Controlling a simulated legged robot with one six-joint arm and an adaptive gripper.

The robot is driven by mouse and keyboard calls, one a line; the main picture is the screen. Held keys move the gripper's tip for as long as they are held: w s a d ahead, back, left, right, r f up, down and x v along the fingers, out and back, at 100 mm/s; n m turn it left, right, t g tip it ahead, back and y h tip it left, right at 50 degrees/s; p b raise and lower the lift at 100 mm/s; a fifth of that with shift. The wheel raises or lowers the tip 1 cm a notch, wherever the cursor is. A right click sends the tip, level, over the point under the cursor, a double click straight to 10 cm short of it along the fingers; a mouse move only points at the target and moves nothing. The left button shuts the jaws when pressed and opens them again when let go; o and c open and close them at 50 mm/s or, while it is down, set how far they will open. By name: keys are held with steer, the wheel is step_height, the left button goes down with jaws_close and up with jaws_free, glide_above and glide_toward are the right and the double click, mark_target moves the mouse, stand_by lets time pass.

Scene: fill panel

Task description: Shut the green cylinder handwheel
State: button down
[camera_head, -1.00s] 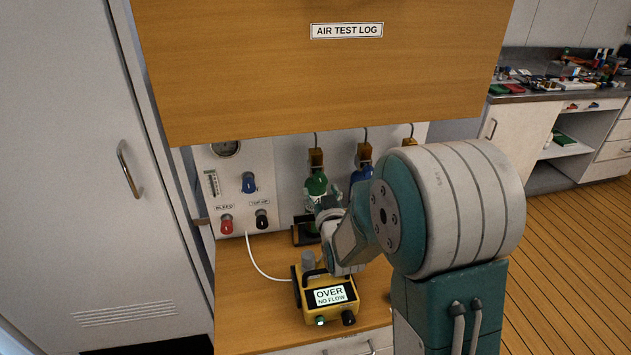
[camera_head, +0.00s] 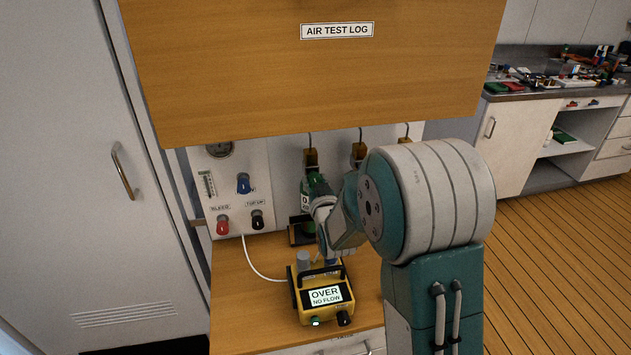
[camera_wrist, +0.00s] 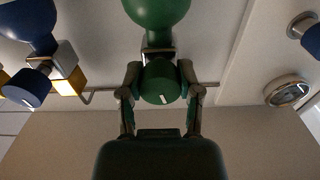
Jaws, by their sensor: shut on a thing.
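The green handwheel (camera_wrist: 157,88), a round knob with a white mark, sits between the two fingers of my gripper (camera_wrist: 160,76) in the wrist view. The fingers are shut on its sides. The green cylinder (camera_wrist: 158,10) is directly beyond it in that view. In the head view the green cylinder (camera_head: 305,200) stands against the white panel, largely hidden by my wrist. My fingers and the handwheel cannot be made out there.
A blue handwheel (camera_wrist: 27,88) and blue cylinder (camera_wrist: 28,20) are beside it. The panel has red (camera_head: 222,224), black (camera_head: 257,220) and blue (camera_head: 243,183) knobs. A yellow meter (camera_head: 322,293) reading "OVER NO FLOW" stands on the bench. The wooden cover (camera_head: 310,80) overhangs above.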

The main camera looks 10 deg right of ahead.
steer(key=shift+r, duration=0.1)
steer(key=shift+m, duration=1.8)
steer(key=shift+c, duration=1.4)
jaws_free()
steer(key=shift+w, duration=0.1)
steer(key=s, duration=1.2)
